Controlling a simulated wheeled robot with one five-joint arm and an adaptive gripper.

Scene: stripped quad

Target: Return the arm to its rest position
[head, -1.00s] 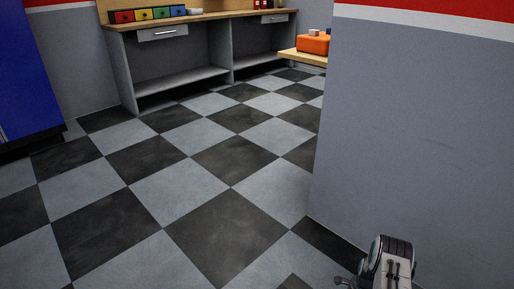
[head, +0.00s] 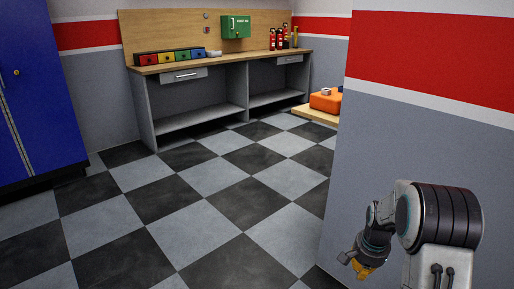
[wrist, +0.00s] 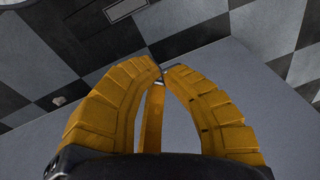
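My gripper (head: 362,272) shows small and yellow at the lower right of the head view, hanging low beside the grey wall. In the wrist view its two curved yellow fingers (wrist: 162,73) come together at the tips, with no separate object visible in their grip. A narrow yellow bar lies between them, and I cannot tell if it is part of the gripper. My arm is folded, its rounded dark joint at the right of the head view.
A grey wall (head: 420,140) with a red band stands close on the right. A blue cabinet (head: 40,90) is at left. A workbench (head: 225,57) with coloured bins (head: 170,58) is at the back. An orange case (head: 325,101) sits on a wooden surface. The checkered floor (head: 215,175) between is clear.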

